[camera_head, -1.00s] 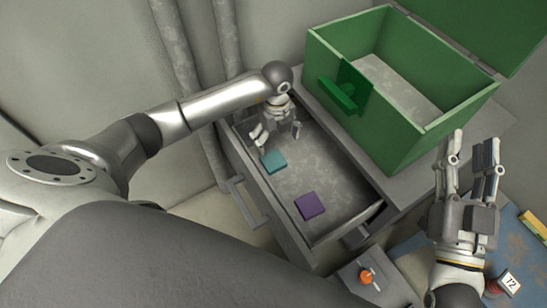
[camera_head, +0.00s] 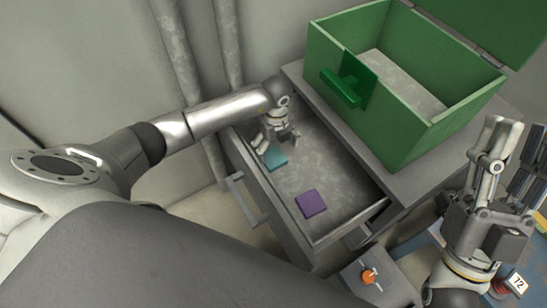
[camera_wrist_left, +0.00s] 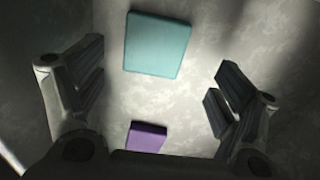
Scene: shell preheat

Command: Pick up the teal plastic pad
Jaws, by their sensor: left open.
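The teal plastic pad (camera_head: 275,157) lies flat inside an open grey drawer (camera_head: 330,150), near its far left end. My left gripper (camera_head: 277,141) is open and empty, just above the pad and inside the drawer. In the left wrist view the teal pad (camera_wrist_left: 157,45) shows beyond and between the spread fingers of my left gripper (camera_wrist_left: 158,95), apart from both. My right gripper (camera_head: 513,145) is held up at the right, its fingers apart and empty.
A purple pad (camera_head: 310,203) lies in the same drawer, nearer me. It also shows in the left wrist view (camera_wrist_left: 146,137). A green open box (camera_head: 405,135) stands on the cabinet right of the drawer. An orange knob (camera_head: 368,277) is in front.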

